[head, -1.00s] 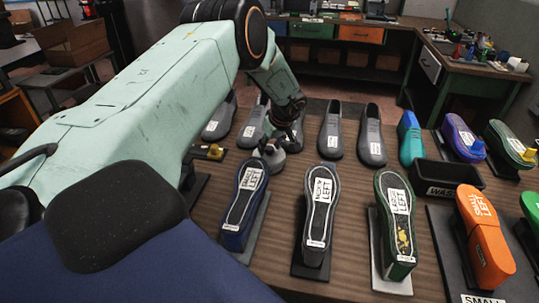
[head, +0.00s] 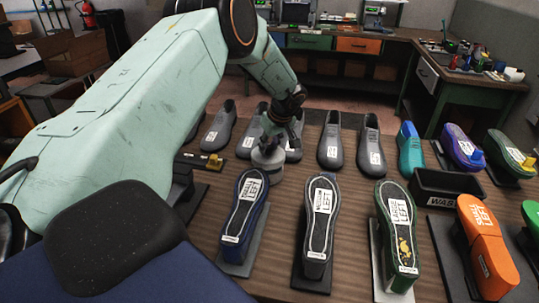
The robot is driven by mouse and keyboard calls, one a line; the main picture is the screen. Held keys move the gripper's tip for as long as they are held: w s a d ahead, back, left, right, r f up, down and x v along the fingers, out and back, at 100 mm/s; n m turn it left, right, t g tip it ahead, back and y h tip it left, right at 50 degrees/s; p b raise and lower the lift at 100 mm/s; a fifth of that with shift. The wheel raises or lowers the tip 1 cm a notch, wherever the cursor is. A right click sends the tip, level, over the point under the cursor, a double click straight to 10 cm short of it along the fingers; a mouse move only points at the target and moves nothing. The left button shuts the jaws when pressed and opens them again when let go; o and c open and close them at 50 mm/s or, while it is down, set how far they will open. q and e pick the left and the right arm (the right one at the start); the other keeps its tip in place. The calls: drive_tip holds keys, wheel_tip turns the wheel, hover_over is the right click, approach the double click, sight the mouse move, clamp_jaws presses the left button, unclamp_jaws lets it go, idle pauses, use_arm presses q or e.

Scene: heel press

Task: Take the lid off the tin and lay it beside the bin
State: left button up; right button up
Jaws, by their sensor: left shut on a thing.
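A round grey tin (head: 267,160) stands on the wooden bench, behind the dark blue shoe form. My left gripper (head: 270,143) points down at its top and is shut on what appears to be the lid. The fingers are small and dark here, and I cannot tell whether the lid is apart from the tin. The black bin (head: 447,188), marked with a label starting "WAS", stands at the right of the bench. My right gripper is not in view.
Dark blue (head: 244,215), black (head: 318,225) and green (head: 398,230) soled forms stand in front on stands. Grey shoe lasts (head: 330,140) line the back. An orange form (head: 486,245) stands before the bin. Bare bench shows between the rows.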

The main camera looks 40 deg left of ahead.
sight(270, 148)
use_arm(q)
wheel_tip(270, 148, up, 14)
drive_tip(key=shift+p, duration=0.35)
drive_tip(key=shift+f, duration=0.1)
drive_tip(key=shift+d+f, duration=0.1)
idle(0.3)
